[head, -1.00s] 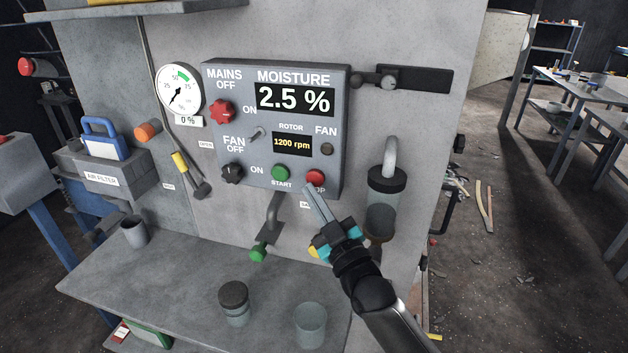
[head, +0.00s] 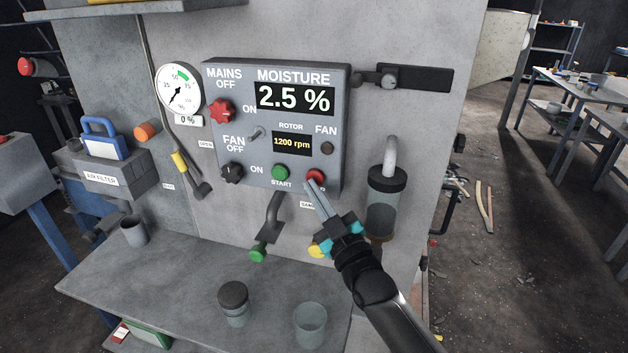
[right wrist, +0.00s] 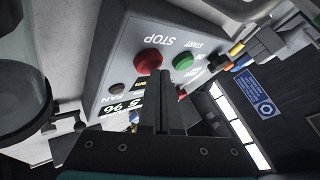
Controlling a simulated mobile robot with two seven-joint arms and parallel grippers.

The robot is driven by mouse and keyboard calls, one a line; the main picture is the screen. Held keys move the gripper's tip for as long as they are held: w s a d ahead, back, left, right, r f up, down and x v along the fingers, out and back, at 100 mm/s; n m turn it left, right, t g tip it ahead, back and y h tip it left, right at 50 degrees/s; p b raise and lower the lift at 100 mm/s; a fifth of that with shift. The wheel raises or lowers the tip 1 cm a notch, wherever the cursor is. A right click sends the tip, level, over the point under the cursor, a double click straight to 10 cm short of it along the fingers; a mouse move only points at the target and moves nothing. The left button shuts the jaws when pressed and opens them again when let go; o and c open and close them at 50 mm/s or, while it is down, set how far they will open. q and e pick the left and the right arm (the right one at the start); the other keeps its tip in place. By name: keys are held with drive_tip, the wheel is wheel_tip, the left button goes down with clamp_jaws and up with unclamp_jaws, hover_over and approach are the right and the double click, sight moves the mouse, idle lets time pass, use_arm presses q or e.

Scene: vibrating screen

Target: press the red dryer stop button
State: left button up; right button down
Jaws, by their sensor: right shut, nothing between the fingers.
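The red stop button (head: 315,177) sits at the lower right of the grey control panel (head: 215,150), beside the green start button (head: 281,173). My right gripper (head: 312,187) is shut and empty, its fingertips just below and in front of the red button and overlapping its lower edge in the head view. In the right wrist view the red button (right wrist: 148,61) shows right at the fingertips (right wrist: 158,74), under the STOP label. I cannot tell whether the tips touch it. My left gripper is not in view.
A green-tipped lever (head: 258,254) hangs below the panel, left of my gripper. A capped clear cylinder (head: 383,212) stands on the wall to the right. A lidded jar (head: 234,303) and a glass cup (head: 310,325) stand on the shelf below.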

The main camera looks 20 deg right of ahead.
drive_tip(key=shift+w+d, duration=0.2)
drive_tip(key=shift+w, duration=0.05)
idle(0.4)
drive_tip(key=shift+s, duration=0.1)
drive_tip(key=shift+s+a+p, duration=0.5)
drive_tip(key=shift+s+a, duration=0.05)
drive_tip(key=shift+s, duration=0.1)
drive_tip(key=s+a+p, duration=0.1)
drive_tip(key=s+a, duration=0.1)
drive_tip(key=s+p, duration=0.1)
drive_tip(key=s, duration=0.1)
drive_tip(key=shift+s+a+p, duration=0.1)
drive_tip(key=shift+a+p, duration=0.25)
drive_tip(key=shift+a, duration=0.05)
idle(0.7)
